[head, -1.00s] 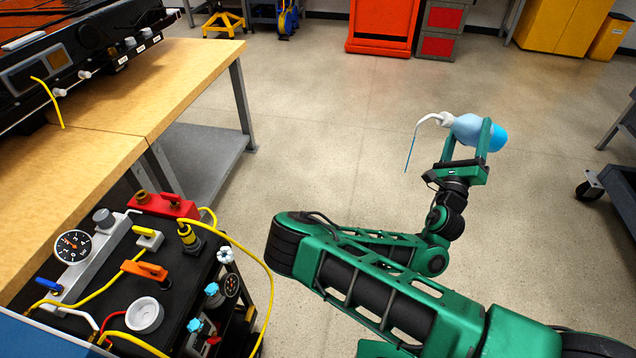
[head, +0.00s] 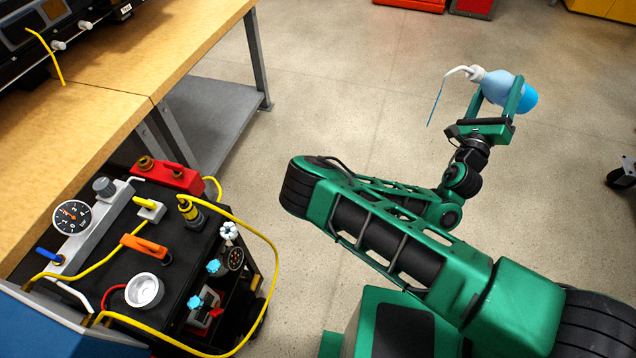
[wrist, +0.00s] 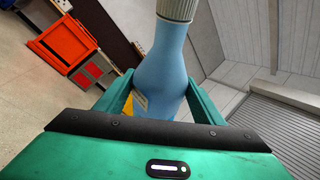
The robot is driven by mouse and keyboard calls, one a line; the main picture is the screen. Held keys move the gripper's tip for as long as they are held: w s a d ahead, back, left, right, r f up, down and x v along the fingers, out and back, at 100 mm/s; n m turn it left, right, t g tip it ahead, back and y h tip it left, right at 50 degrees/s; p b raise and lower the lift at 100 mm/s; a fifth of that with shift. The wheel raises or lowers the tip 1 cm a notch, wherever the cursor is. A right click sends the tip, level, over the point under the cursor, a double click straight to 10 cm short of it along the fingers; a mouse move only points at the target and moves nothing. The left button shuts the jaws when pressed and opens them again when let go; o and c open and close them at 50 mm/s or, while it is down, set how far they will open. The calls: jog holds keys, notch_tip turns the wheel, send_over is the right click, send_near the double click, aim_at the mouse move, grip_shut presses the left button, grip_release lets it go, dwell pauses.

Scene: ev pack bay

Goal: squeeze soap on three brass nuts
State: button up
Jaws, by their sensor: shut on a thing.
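My gripper (head: 497,90) is shut on a blue squeeze bottle (head: 500,88) with a white cap and bent spout. It holds the bottle tilted on its side above open floor at the right, far from the cart. A thin blue line drops from the spout tip. In the wrist view the bottle (wrist: 163,75) sits between both green fingers, its ribbed cap at the top. On the cart, a red block (head: 168,179) carries two brass-coloured nuts, one (head: 146,162) at its left end and another (head: 174,168) on top. I cannot clearly make out a third nut.
The black-topped cart (head: 185,262) also holds a gauge (head: 72,217), an orange-handled valve (head: 146,247), a white cup (head: 144,291) and looping yellow hoses (head: 262,235). A wooden bench (head: 120,85) stands behind it.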

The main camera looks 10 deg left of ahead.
jog(key=s+a+f+m+g, duration=0.2)
jog(key=s+a+f, duration=0.15)
jog(key=a, duration=0.45)
jog(key=s+a+f+m+g, duration=0.2)
jog(key=s+a+f+m, duration=0.15)
jog(key=a, duration=0.45)
jog(key=s+a+f+m+g, duration=0.2)
jog(key=s+a+f+g, duration=0.15)
jog(key=a, duration=0.45)
jog(key=s+a+f+m+g+y, duration=0.1)
jog(key=s+a+f+y, duration=0.1)
jog(key=s+a, duration=1.3)
jog(key=s+f, duration=0.1)
jog(key=s, duration=0.2)
jog(key=shift+a+m+y, duration=0.25)
jog(key=shift+m+y, duration=0.05)
jog(key=shift+m, duration=0.05)
